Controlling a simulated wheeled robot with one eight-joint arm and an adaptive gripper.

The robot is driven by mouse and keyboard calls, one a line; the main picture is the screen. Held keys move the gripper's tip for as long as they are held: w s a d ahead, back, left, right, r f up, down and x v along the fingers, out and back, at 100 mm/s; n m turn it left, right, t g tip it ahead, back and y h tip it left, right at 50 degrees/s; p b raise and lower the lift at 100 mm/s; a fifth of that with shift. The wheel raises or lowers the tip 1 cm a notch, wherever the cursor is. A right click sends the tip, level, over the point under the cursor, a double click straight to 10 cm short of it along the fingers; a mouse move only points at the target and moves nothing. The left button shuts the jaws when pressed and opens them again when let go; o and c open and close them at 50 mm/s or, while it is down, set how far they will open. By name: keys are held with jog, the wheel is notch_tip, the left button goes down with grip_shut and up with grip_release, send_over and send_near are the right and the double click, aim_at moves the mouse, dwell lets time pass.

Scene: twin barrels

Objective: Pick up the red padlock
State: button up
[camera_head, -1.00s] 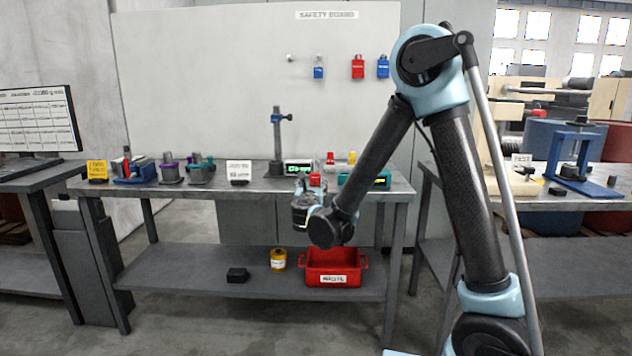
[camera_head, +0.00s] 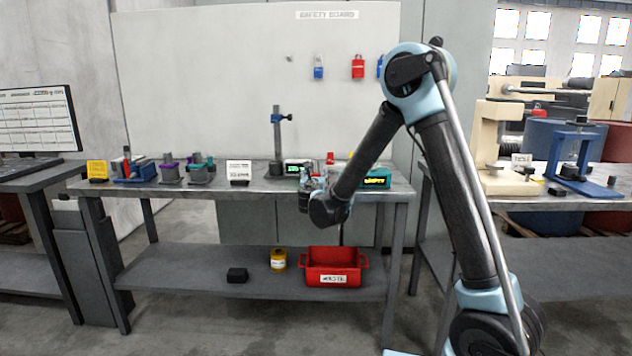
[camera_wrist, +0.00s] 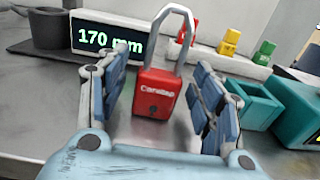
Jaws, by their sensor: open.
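My gripper (camera_wrist: 165,75) is open, with one blue-grey finger on each side of the padlock body. Whether either finger touches it I cannot tell. In the head view my gripper (camera_head: 312,184) is over the front of the bench, and that padlock is mostly hidden there. Another red padlock (camera_head: 358,66) hangs on the safety board, beside a blue padlock (camera_head: 318,68).
Behind the padlock are a display reading 170 mm (camera_wrist: 108,38) and a white strip (camera_wrist: 226,62) with red, yellow and green pieces. A teal container (camera_wrist: 298,110) stands close on the right. A red bin (camera_head: 333,260) sits on the lower shelf.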

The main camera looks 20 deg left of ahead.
jog(key=shift+w, duration=0.3)
jog(key=c, duration=1.3)
notch_tip(320, 180, up, 18)
jog(key=shift+a+r, duration=0.1)
